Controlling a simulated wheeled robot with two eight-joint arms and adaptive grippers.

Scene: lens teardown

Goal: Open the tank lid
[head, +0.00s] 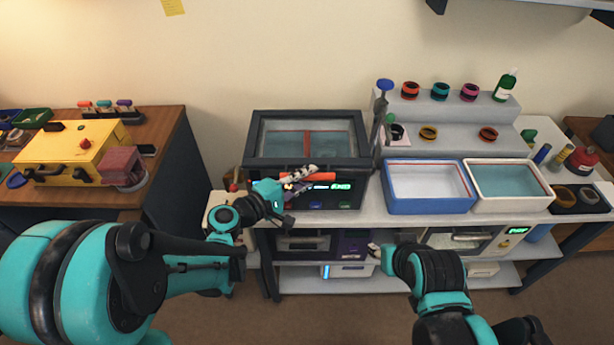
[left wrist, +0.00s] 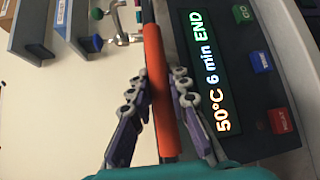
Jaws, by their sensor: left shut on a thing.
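The tank (head: 316,202) is a dark box on the bench with a lit green display. Its lid (head: 257,140) is a dark frame with a clear window, and it appears to lie flat on top. An orange bar handle (left wrist: 158,85) runs along the tank front and also shows in the head view, partly behind the fingers. My left gripper (left wrist: 160,78) is shut on this handle, one finger on each side. It also shows in the head view (head: 300,178). My right gripper (head: 374,250) is low in front of the bench, small and apart from the tank; its jaw state is unclear.
In the left wrist view the panel display (left wrist: 208,70) reads 50°C 6 min END, beside coloured buttons. A blue-rimmed basin (head: 428,207) and a white basin (head: 510,204) stand right of the tank. A stepped shelf (head: 455,110) holds rings. A yellow case (head: 72,150) is on the left table.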

